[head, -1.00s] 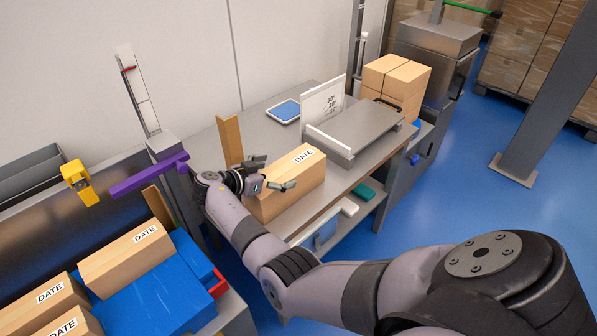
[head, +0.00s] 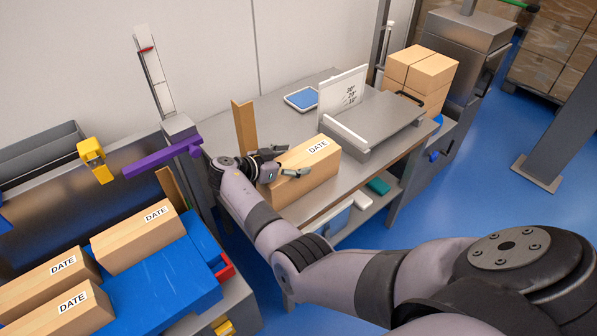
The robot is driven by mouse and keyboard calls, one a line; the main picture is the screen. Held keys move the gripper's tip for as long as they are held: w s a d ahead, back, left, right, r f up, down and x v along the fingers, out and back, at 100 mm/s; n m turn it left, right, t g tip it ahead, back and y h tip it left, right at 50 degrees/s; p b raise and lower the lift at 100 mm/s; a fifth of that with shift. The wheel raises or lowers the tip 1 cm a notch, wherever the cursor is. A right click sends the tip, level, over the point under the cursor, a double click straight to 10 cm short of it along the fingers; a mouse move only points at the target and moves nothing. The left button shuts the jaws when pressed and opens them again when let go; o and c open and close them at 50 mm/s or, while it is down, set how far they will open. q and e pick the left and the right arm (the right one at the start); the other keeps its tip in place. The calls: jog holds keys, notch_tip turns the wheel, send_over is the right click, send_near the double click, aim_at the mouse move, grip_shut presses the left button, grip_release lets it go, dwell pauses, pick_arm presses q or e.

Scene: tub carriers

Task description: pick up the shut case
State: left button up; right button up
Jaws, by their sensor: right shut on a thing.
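The shut case (head: 312,178) is a long cardboard box with a DATE label on top, lying on the grey steel table (head: 345,196). My right gripper (head: 284,163) is at its left end, shut on the case, with one finger at the back side and one over the near side. The gripper hides part of that end. I cannot make out a gap between the case and the table. My left gripper is not in view.
More DATE boxes (head: 138,240) sit on blue stock at left.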

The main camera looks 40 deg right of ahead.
jog(key=shift+s+f, duration=0.1)
jog(key=shift+s, duration=0.05)
jog(key=c, duration=1.2)
jog(key=shift+d+r, duration=0.1)
jog(key=shift+r, duration=0.1)
jog(key=shift+c, duration=0.2)
